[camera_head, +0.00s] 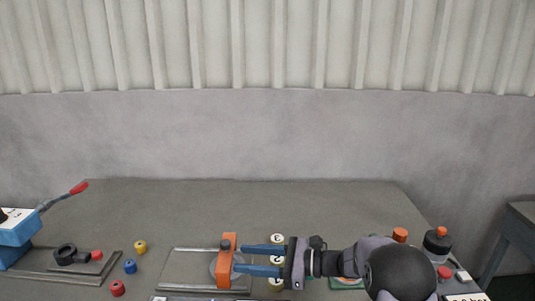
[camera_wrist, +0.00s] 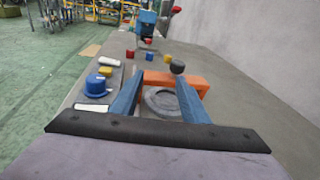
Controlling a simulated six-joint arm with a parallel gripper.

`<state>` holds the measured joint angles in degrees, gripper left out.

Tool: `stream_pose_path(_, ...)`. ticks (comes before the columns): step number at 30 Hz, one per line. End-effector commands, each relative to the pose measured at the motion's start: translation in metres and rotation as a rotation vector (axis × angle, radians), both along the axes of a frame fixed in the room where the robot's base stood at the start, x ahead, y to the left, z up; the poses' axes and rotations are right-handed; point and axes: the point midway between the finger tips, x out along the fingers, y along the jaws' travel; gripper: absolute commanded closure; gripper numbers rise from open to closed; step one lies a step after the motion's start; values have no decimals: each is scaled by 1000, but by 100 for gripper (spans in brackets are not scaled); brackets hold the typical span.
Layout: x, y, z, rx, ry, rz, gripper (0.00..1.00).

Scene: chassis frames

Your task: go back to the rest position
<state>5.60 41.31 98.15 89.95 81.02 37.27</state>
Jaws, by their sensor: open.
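My gripper (camera_head: 238,261) is open, its two blue fingers pointing left in the head view. The fingertips are close to an orange frame (camera_head: 228,240) with a dark knob on top, which stands on a grey plate (camera_head: 180,268). In the wrist view the fingers (camera_wrist: 160,86) reach toward the same orange frame (camera_wrist: 156,77), and a grey ring (camera_wrist: 160,101) shows between them. Nothing is seen held. Whether the fingertips touch the frame I cannot tell.
Yellow (camera_head: 140,247), blue (camera_head: 130,266) and red (camera_head: 117,288) small pieces lie left of the plate. A blue press with a red-tipped lever (camera_head: 78,188) stands far left. The back of the table is clear.

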Motion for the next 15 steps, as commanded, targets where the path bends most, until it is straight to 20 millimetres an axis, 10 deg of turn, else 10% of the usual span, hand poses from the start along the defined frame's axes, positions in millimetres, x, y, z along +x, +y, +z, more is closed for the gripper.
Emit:
stream_pose_path(8, -107, -13, -14, -445, -185, 293, 59)
stream_pose_path(15, -193, -69, -28, -809, -426, 626, 59)
